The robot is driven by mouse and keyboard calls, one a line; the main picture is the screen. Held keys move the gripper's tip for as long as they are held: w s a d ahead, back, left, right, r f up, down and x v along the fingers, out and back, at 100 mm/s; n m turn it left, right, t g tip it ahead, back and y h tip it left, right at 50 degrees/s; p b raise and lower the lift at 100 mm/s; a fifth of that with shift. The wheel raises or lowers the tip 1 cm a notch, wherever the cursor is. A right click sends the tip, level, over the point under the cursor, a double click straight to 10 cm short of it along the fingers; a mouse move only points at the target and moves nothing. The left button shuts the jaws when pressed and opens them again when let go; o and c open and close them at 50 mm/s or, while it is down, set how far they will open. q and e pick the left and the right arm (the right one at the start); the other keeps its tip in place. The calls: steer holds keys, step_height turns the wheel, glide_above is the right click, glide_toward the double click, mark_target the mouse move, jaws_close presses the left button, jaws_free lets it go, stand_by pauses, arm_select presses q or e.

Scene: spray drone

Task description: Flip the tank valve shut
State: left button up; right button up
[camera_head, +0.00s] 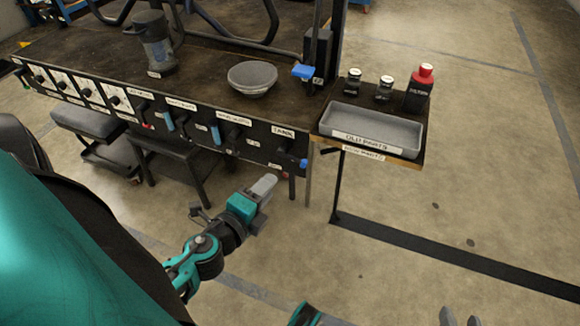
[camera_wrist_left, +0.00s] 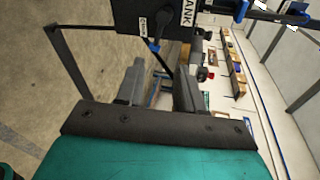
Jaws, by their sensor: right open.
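The tank valve (camera_head: 303,163) has a small blue handle. It sits at the right end of the black front panel, below the TANK label (camera_head: 283,132). In the left wrist view the blue valve handle (camera_wrist_left: 154,46) shows just beyond my fingers, hanging below the panel face. My left gripper (camera_head: 266,186) is below and left of the valve, apart from it. Its two fingers (camera_wrist_left: 159,88) stand apart with nothing between them. My right gripper (camera_head: 459,318) is open and empty at the bottom edge of the head view, far from the panel.
The panel carries other blue-handled valves (camera_head: 168,122) and several gauges to the left. A grey tray (camera_head: 375,125) and small bottles (camera_head: 420,85) stand on the right shelf. A bowl (camera_head: 252,78) is on the bench. Table legs are below; floor at right is clear.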

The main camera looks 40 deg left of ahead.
arm_select(q)
steer(key=w+a+f+m+p, duration=0.1)
steer(key=w+a+f, duration=0.1)
steer(key=w, duration=1)
steer(key=shift+w+f, duration=0.25)
steer(key=shift+f, duration=0.5)
steer(key=shift+c, duration=0.3)
jaws_close()
